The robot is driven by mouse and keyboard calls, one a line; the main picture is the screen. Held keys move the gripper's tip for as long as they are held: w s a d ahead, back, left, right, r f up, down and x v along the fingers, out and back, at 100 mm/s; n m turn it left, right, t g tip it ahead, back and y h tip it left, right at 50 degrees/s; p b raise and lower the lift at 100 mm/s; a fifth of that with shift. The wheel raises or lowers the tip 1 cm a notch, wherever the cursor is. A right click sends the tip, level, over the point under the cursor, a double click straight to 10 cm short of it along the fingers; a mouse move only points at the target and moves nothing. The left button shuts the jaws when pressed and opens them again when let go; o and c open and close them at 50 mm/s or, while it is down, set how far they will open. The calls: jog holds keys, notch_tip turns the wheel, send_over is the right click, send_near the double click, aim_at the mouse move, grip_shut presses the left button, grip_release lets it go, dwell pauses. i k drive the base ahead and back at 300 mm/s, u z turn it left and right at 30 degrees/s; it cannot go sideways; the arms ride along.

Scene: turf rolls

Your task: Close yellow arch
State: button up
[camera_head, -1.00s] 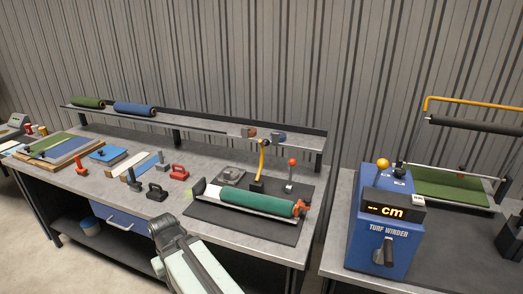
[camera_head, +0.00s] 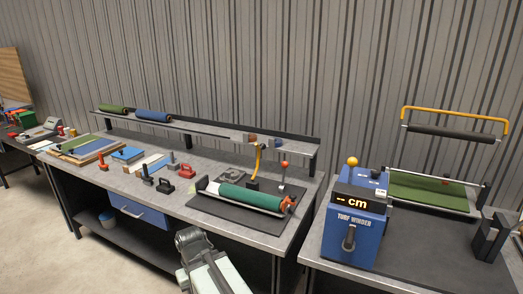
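The yellow arch (camera_head: 455,111) is on the turf winder at the right. It stands raised, with a dark roller (camera_head: 451,131) hanging across below it. Beneath it a green turf sheet (camera_head: 431,190) lies on the winder bed. The blue winder box (camera_head: 355,225) stands at the left of the bed, with a yellow ball knob (camera_head: 352,161) on top and a display reading "-- cm". Part of my arm shows at the bottom centre, well left of the winder. I cannot make out gripper fingers in this view.
A dark bracket (camera_head: 490,238) stands at the right of the winder table. The left workbench (camera_head: 180,205) holds a green roll (camera_head: 250,197) on a black mat and several hand tools. A gap separates bench and winder table.

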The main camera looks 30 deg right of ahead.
aim_at(263, 146)
jog(key=z, duration=0.1)
jog(key=i, duration=0.85)
jog(key=u, duration=0.05)
